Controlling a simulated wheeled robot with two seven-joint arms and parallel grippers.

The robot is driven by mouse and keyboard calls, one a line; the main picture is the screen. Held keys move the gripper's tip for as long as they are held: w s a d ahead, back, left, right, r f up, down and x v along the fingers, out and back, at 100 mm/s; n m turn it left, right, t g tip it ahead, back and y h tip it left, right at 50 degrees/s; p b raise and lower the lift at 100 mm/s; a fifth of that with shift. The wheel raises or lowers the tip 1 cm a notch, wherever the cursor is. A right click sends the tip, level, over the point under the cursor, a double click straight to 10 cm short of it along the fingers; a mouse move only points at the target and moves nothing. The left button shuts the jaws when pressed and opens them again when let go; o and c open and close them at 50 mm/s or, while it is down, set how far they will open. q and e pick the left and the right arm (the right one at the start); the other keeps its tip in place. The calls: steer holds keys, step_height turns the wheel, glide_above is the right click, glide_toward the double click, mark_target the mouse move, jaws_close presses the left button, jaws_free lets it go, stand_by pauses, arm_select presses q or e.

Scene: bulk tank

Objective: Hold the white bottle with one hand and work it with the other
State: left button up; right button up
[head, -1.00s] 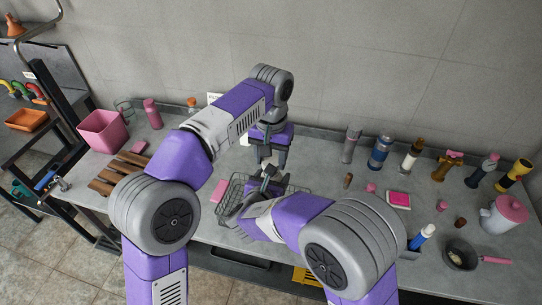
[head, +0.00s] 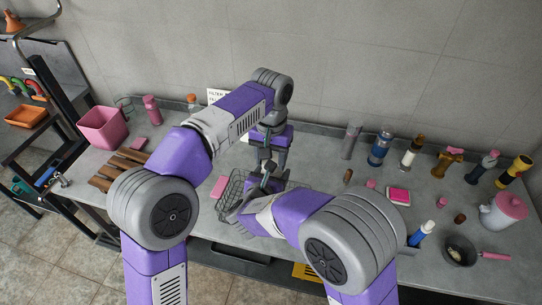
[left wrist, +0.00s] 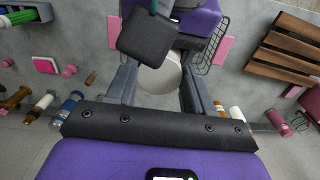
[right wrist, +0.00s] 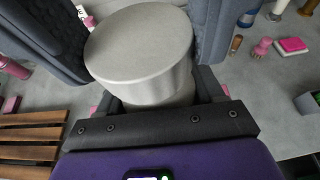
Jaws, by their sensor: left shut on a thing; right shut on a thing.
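The white bottle shows as a pale cylinder between the fingers in the left wrist view (left wrist: 160,76). In the right wrist view a pale, flat-ended cylinder (right wrist: 140,50) fills the space between the fingers; it looks like part of the same bottle. My left gripper (head: 268,160) points down over the middle of the counter and is shut on the bottle. My right gripper (head: 262,188) reaches in low from the front, close below the left one, also shut on it. In the head view the bottle is mostly hidden by the grippers.
A wire basket (head: 226,204) stands right beside the grippers. A wooden slatted rack (head: 118,168) and a pink bin (head: 103,128) are at left. Several bottles and flashlights line the back right, with a white pot (head: 503,212) and a small pan (head: 460,250) at far right.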

arm_select(q)
steer(key=shift+f, duration=0.35)
steer(key=shift+f, duration=0.1)
steer(key=shift+m, duration=1.7)
steer(key=o, duration=1)
steer(key=shift+r, duration=2.3)
steer(key=shift+c, duration=0.4)
